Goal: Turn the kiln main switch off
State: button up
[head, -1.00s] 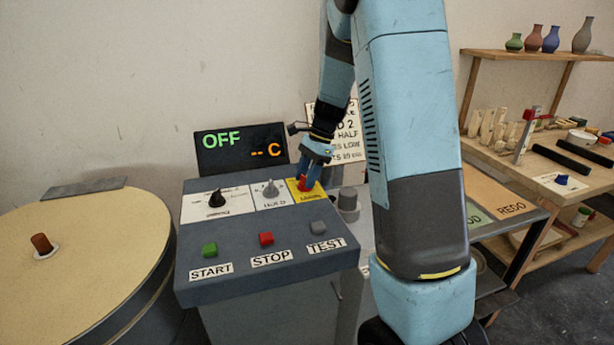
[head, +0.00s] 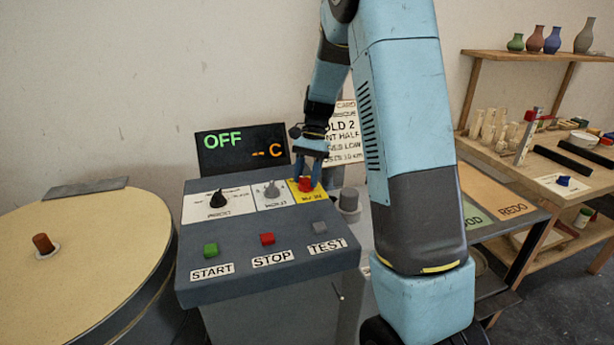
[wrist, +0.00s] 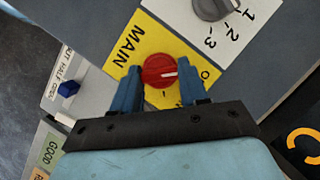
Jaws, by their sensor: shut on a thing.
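The kiln main switch is a red round knob (head: 305,184) on a yellow plate (head: 318,197) at the panel's upper right corner. In the wrist view the red knob (wrist: 158,71) sits beside the word MAIN, and its white pointer line faces right, toward the O mark. My gripper (head: 309,172) is over the plate. In the wrist view the gripper (wrist: 159,75) has one blue finger on each side of the knob, shut on it. The display (head: 240,148) reads OFF and "-- C".
A black knob (head: 218,198) and a grey knob (head: 271,189) stand left of the main switch. Green (head: 211,250), red (head: 267,239) and grey (head: 320,228) buttons sit on the panel's front. A grey cylinder (head: 349,199) stands close to the right.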

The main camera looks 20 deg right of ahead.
dwell(0.3)
jog(key=o, duration=1.1)
jog(key=shift+c, duration=0.2)
jog(key=v, duration=1.3)
jog(key=shift+r, duration=0.35)
jog(key=shift+d, duration=0.15)
